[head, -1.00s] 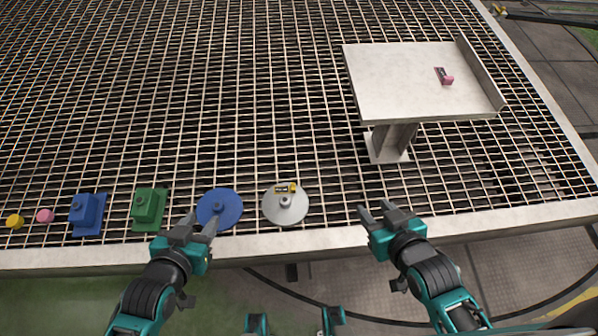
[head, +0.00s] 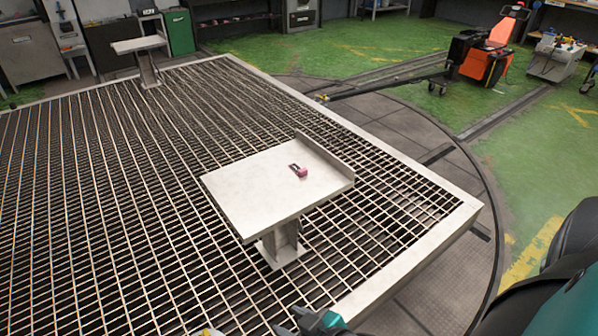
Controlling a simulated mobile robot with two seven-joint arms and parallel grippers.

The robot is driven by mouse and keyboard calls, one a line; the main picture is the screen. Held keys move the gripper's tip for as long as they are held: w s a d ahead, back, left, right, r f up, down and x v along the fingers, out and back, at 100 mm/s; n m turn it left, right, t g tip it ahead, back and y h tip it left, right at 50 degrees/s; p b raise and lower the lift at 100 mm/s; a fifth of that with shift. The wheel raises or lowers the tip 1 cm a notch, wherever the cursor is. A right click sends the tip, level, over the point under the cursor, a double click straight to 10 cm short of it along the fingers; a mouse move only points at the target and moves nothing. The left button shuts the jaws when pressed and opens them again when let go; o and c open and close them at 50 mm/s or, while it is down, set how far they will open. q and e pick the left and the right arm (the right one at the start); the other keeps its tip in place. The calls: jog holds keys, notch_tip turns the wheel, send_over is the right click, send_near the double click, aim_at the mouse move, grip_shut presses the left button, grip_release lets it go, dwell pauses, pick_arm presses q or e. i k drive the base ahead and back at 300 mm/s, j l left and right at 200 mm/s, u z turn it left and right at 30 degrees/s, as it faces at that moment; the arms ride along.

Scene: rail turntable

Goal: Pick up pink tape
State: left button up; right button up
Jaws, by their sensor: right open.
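The pink tape (head: 299,170), small and pink with a dark patch, lies on top of the raised pale metal stand (head: 255,195). It sits toward the back right of the top, near the upright lip. My right gripper (head: 290,322) shows only in part at the bottom edge of the head view. It is open, low and in front of the stand, well apart from the tape.
The stand is on a metal grating (head: 110,220) with a pale rim (head: 410,248). A second stand (head: 139,44) is at the far left. An orange machine (head: 486,55) is beyond, on the green floor. Much of the grating is clear.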

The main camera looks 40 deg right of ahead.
aim_at(301, 173)
jog(key=u, duration=0.85)
jog(key=z, duration=1.95)
jog(key=l+u, duration=0.1)
jog(key=u, duration=1.05)
jog(key=l+u, duration=0.45)
jog(key=u, duration=0.25)
jog(key=l+u, duration=0.2)
jog(key=u, duration=0.15)
jog(key=k+l+u, duration=0.55)
jog(key=l, duration=0.2)
jog(key=i, duration=0.05)
